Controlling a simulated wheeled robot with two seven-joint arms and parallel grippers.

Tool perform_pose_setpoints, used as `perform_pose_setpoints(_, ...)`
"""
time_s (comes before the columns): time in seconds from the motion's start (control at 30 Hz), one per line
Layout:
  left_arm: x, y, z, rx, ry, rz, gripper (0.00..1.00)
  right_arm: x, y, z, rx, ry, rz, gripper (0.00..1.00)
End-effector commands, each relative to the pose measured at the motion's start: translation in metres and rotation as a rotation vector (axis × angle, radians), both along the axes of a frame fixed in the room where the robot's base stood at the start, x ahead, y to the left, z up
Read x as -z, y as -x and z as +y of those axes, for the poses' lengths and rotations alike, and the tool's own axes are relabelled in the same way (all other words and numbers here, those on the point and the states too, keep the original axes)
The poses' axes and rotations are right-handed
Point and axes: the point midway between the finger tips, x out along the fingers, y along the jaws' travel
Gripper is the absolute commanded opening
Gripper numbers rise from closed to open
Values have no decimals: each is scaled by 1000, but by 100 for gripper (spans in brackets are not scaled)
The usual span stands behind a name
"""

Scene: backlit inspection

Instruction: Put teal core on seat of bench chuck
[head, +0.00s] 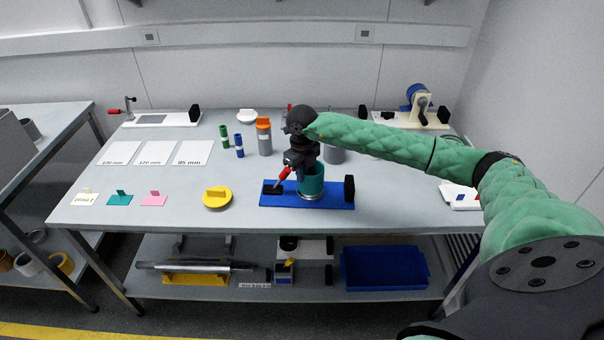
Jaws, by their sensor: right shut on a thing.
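The teal core (314,182) stands upright over the bench chuck, its lower end at a silvery round seat (311,197). I cannot tell whether it rests on the seat or hangs just above it. The bench chuck has a blue base plate (334,203), a red-handled clamp (282,176) at its left and a black block (349,188) at its right. My right gripper (306,164) points down and is shut on the upper part of the teal core; its fingers are partly hidden. My left gripper is out of view.
An orange-topped grey cylinder (264,137), green and blue small cylinders (239,145) and a grey cylinder (334,154) stand behind. White cards (155,153) lie at left. Bare table lies right of the chuck.

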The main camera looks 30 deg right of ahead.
Motion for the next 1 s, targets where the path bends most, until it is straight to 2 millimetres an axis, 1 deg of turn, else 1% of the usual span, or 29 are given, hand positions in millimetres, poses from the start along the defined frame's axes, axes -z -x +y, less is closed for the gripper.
perform_pose_setpoints(0.67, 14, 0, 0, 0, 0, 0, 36, 17, 0, 0, 0, 0, 0, 0)
perform_pose_setpoints(0.97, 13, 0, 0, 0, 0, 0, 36, 16, 0, 0, 0, 0, 0, 0)
perform_pose_setpoints(1.0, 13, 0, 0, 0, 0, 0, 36, 16, 0, 0, 0, 0, 0, 14)
